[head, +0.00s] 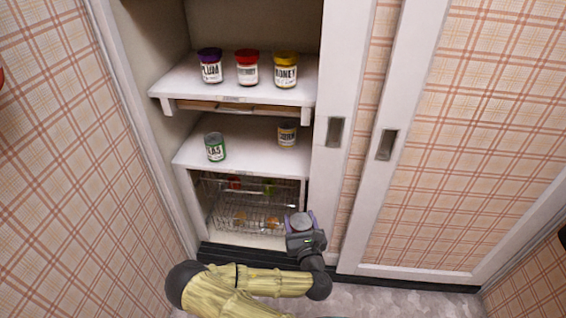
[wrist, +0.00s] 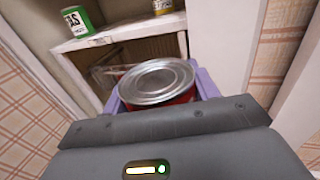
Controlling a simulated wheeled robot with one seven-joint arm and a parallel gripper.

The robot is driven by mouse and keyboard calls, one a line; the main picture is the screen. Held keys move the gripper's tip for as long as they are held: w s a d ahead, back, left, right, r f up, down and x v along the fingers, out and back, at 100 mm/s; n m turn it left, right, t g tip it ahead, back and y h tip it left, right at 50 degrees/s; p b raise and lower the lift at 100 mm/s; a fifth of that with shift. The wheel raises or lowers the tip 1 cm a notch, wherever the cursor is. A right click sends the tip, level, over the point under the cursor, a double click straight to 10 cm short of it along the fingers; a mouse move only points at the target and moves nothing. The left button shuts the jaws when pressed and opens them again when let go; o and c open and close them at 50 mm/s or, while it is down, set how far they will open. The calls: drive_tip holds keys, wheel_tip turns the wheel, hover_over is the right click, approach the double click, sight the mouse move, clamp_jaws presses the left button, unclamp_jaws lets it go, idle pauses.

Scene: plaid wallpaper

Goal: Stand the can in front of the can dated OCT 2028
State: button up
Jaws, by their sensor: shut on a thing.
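My gripper (head: 300,222) is low in front of the cupboard, right of the wire basket. Its purple fingers are shut on a can; the can's silver lid (head: 300,221) faces up. In the wrist view the held can (wrist: 157,83) has a red side below its lid. On the middle shelf stand a green-and-white can (head: 215,147) at the front left and a yellow-and-white can (head: 287,134) further back at the right. Both also show in the wrist view, the green can (wrist: 77,21) and the yellow can (wrist: 163,6). I cannot read a date on either can.
The middle shelf (head: 245,150) has free room between and in front of its cans. Three jars, plum (head: 210,67), a red-lidded one (head: 247,69) and honey (head: 285,72), stand on the shelf above. A wire basket (head: 245,215) sits below. A sliding door (head: 345,130) bounds the opening at right.

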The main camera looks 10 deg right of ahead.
drive_tip(key=w+a+r+m+h+p, duration=0.1)
drive_tip(key=w+a+r+p, duration=0.1)
drive_tip(key=r, duration=0.4)
drive_tip(key=w+a+r+m+h+p, duration=0.1)
drive_tip(key=w+r+h+p, duration=0.1)
drive_tip(key=r, duration=0.5)
drive_tip(key=w+p, duration=0.1)
drive_tip(key=w, duration=0.1)
drive_tip(key=shift+w+a+r, duration=0.3)
drive_tip(key=shift+w+a, duration=0.05)
drive_tip(key=shift+a, duration=0.05)
drive_tip(key=w+d+b, duration=0.2)
drive_tip(key=w, duration=1.5)
drive_tip(key=shift+d+b, duration=0.35)
drive_tip(key=shift+d, duration=0.05)
drive_tip(key=shift+w, duration=0.1)
drive_tip(key=shift+w+f+b, duration=0.2)
drive_tip(key=shift+f+b, duration=0.2)
drive_tip(key=shift+f, duration=0.5)
drive_tip(key=shift+w+f+b, duration=0.15)
drive_tip(key=shift+f+b, duration=0.25)
drive_tip(key=shift+f, duration=0.45)
drive_tip(key=shift+f, duration=0.1)
